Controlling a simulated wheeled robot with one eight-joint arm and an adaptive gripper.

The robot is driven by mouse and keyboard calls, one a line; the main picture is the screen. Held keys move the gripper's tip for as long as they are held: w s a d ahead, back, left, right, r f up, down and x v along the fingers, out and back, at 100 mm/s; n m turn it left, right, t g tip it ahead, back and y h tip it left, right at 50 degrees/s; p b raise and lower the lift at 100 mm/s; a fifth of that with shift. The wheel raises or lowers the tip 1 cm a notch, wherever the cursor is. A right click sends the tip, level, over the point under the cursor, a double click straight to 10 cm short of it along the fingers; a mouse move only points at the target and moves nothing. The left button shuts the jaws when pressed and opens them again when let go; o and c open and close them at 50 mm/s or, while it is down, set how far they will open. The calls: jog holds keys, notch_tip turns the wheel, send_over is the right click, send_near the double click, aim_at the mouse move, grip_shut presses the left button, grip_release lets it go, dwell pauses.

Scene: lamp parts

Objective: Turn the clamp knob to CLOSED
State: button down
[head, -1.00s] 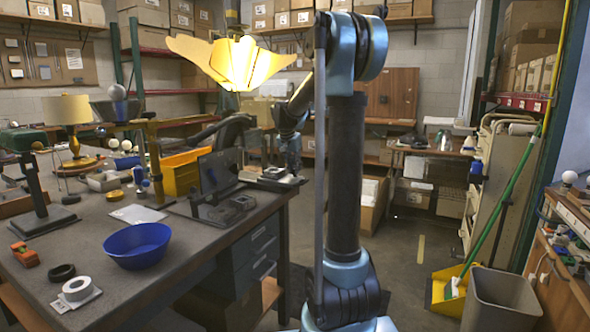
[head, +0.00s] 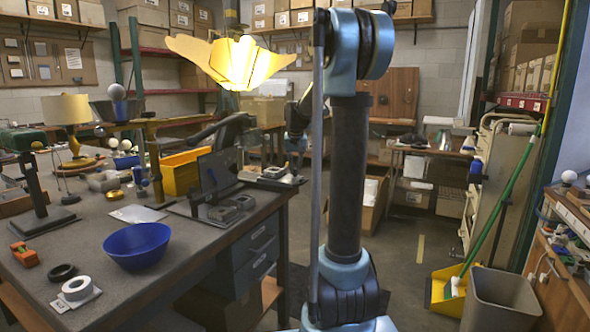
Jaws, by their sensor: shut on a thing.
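My gripper (head: 297,166) is small and far off, hanging below the blue wrist at the bench's back right corner. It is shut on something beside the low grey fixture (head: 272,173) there. This appears to be the clamp knob, but the knob itself is too small and hidden to make out. Its setting and any CLOSED mark cannot be read. My arm's thick column and upper joint stand in front, and the thin rod covers part of the view near the wrist.
A glowing yellow lamp shade (head: 236,62) hangs above. Floor is open right of my column, before a grey bin (head: 500,300).

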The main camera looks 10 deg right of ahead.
jog(key=n+y, duration=0.1)
jog(key=n, duration=0.3)
jog(key=n+y, duration=0.1)
jog(key=n, duration=0.1)
jog(key=shift+d+y, duration=0.25)
jog(key=shift+y, duration=0.05)
jog(key=n+g, duration=0.1)
jog(key=n, duration=0.2)
jog(key=n+y, duration=0.1)
jog(key=n, duration=0.2)
jog(key=shift+w+g+y, duration=0.1)
jog(key=shift+g+y, duration=0.2)
jog(key=shift+g, duration=0.1)
jog(key=c, duration=1.6)
grip_release()
jog(key=shift+c, duration=0.2)
jog(key=v, duration=1.2)
jog(key=shift+w+f, duration=0.1)
